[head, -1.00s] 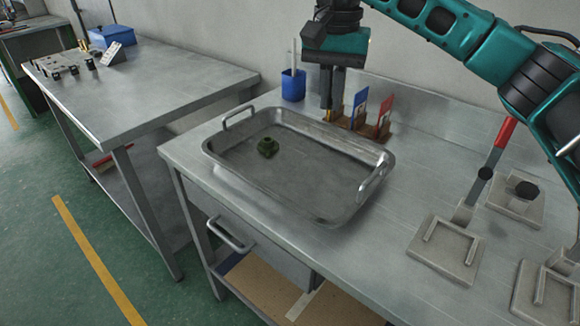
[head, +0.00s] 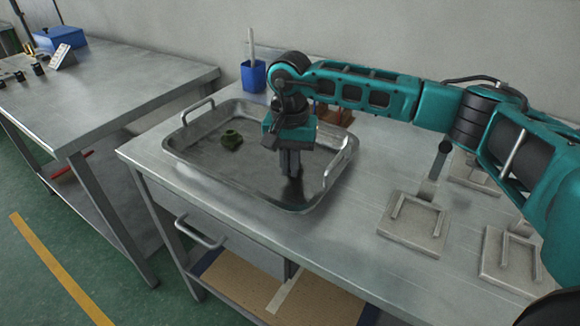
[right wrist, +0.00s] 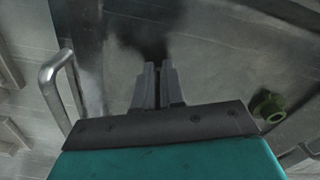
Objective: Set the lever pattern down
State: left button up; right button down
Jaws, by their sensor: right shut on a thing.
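My right gripper (head: 290,175) points down inside the shallow metal tray (head: 222,165), over its right part, with its fingers close together. In the right wrist view the fingers (right wrist: 158,75) are close together too, above the grey tray floor (right wrist: 215,55). The lever pattern between them is too small or hidden to make out; a dark blurred shadow lies beyond the tips. A dark green flanged piece (head: 231,140) sits in the tray's left part, apart from the gripper; it also shows in the right wrist view (right wrist: 268,106). My left gripper is out of view.
The tray's raised handles stand at its left (head: 197,110) and right (head: 336,168). Behind it are a blue cup (head: 253,76) and a brown wooden holder (head: 335,115), partly covered by my arm. Metal fixtures (head: 413,225) stand at right. Another table (head: 120,85) is at left.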

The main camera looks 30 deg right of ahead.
jog(key=shift+f, duration=0.45)
jog(key=shift+f, duration=0.2)
jog(key=c, duration=1.2)
grip_release()
jog(key=shift+c, duration=0.2)
jog(key=shift+r, duration=0.45)
notch_tip(320, 180, up, 12)
jog(key=shift+f+p, duration=0.25)
jog(key=shift+p, duration=0.05)
